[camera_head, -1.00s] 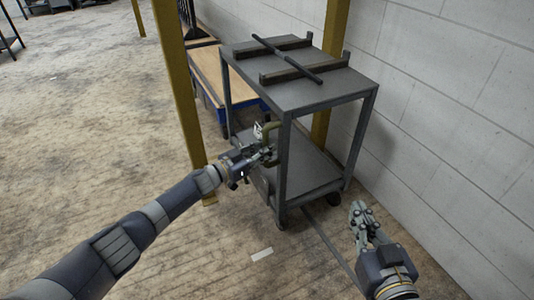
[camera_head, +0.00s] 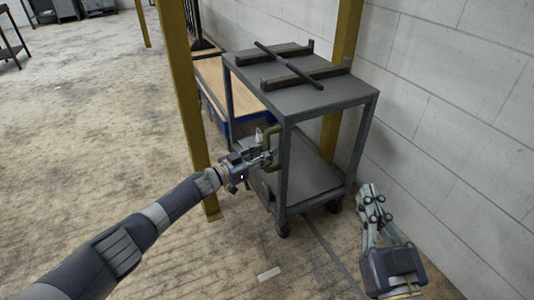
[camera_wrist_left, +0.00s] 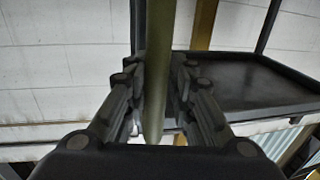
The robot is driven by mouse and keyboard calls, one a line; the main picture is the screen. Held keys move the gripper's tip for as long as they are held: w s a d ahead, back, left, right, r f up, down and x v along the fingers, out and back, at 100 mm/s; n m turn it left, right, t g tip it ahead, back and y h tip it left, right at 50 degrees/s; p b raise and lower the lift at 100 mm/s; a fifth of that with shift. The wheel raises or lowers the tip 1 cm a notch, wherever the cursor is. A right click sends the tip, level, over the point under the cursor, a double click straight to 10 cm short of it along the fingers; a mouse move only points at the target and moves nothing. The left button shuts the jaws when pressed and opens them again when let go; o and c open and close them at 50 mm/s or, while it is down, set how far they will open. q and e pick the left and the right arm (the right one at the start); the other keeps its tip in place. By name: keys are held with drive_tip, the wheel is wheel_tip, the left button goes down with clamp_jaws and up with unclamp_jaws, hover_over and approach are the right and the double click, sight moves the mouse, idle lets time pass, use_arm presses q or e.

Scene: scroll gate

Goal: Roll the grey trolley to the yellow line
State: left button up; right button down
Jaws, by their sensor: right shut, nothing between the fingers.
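The grey trolley (camera_head: 318,97) stands upright between two yellow posts, beside the white block wall. It has a top shelf, a lower shelf and dark castors. Its olive handle (camera_head: 272,131) is on the near left upright. My left gripper (camera_head: 264,159) is at this handle. In the left wrist view the handle bar (camera_wrist_left: 158,60) runs between its fingers, which close on it from both sides. My right gripper (camera_head: 372,194) is shut and empty, right of the trolley and apart from it. I see no yellow line on the floor.
One yellow post (camera_head: 184,100) stands close left of the trolley, another (camera_head: 345,40) behind it by the wall (camera_head: 450,90). A wood-topped blue cart (camera_head: 214,80) is behind the trolley. A white mark (camera_head: 269,273) lies on the floor. The floor at left is open.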

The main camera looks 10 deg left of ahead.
use_arm(q)
drive_tip(key=shift+o, duration=1)
drive_tip(key=shift+w+a+f, duration=0.1)
drive_tip(key=shift+w+a, duration=0.05)
drive_tip(key=shift+a, duration=0.3)
drive_tip(key=shift+d, duration=0.1)
drive_tip(key=shift+d, duration=0.1)
drive_tip(key=v, duration=1.2)
